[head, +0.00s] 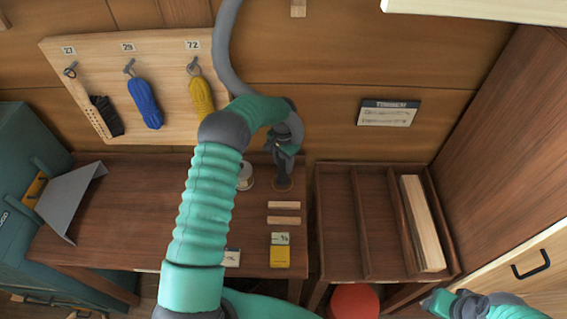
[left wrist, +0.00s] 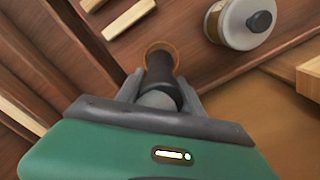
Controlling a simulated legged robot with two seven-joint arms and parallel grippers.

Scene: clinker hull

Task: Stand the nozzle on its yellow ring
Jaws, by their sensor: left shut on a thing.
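My left gripper (head: 284,152) is shut on the dark nozzle at the back of the workbench. In the left wrist view the black nozzle (left wrist: 159,68) stands out between the two grey fingers (left wrist: 160,88), pointing away from the palm. The ring (left wrist: 146,50) shows as a thin orange-yellow circle on the brown bench around the nozzle's far end. In the head view the ring (head: 283,186) is a small brownish spot just below the gripper. I cannot tell whether the nozzle touches the bench. My right gripper (head: 437,303) is partly in view at the lower right; its jaws are unclear.
A white canister (head: 246,178) stands close left of the ring. Two wooden strips (head: 284,205) and a yellow box (head: 280,257) lie in front. A divided wooden tray (head: 340,225) stands right, a red stool (head: 354,301) below.

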